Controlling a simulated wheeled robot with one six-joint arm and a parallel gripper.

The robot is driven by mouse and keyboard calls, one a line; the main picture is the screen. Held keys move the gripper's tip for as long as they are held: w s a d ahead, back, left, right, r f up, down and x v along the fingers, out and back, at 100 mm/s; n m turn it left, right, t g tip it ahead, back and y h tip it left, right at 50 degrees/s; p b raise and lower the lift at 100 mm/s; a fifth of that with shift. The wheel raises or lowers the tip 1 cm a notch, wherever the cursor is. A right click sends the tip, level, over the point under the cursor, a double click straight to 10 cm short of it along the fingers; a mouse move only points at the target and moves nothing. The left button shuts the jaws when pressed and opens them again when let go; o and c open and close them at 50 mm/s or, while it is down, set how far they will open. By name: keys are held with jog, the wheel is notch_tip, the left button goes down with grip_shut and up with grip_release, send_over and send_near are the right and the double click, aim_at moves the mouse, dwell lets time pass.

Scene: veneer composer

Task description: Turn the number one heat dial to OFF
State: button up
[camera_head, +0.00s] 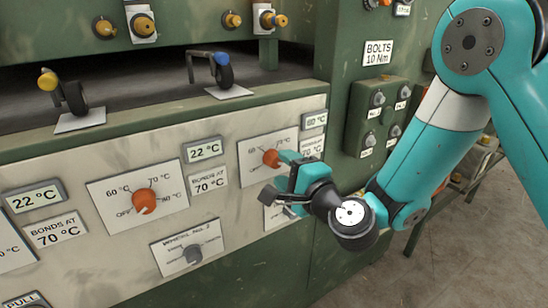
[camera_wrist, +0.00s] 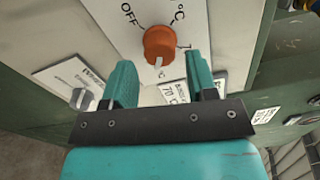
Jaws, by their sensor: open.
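An orange heat dial (camera_head: 271,157) sits on a white plate at the right end of the panel, beside my gripper (camera_head: 279,177). The same dial (camera_wrist: 160,45) shows in the wrist view, ahead of and between my two teal fingertips (camera_wrist: 161,78). The fingers are apart, and nothing is visibly held between them. The dial's white mark points towards the bottom of the wrist view, away from the OFF label (camera_wrist: 130,15). Another orange heat dial (camera_head: 144,200) is further left, its mark towards OFF at lower left. I cannot read a number on either dial.
A grey wheel knob (camera_head: 193,252) is low on the panel; another grey knob (camera_wrist: 78,98) is left of my fingers in the wrist view. Temperature displays (camera_head: 203,149) sit by the dials. A green switch box (camera_head: 384,115) is right, near my arm.

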jog(key=shift+r, duration=0.1)
jog(key=shift+w+a+p, duration=0.4)
jog(key=shift+w+p, duration=0.1)
jog(key=shift+p, duration=0.6)
jog(key=shift+w+a+p, duration=0.3)
jog(key=shift+w+p, duration=0.15)
jog(key=shift+p, duration=0.2)
jog(key=shift+c, duration=0.3)
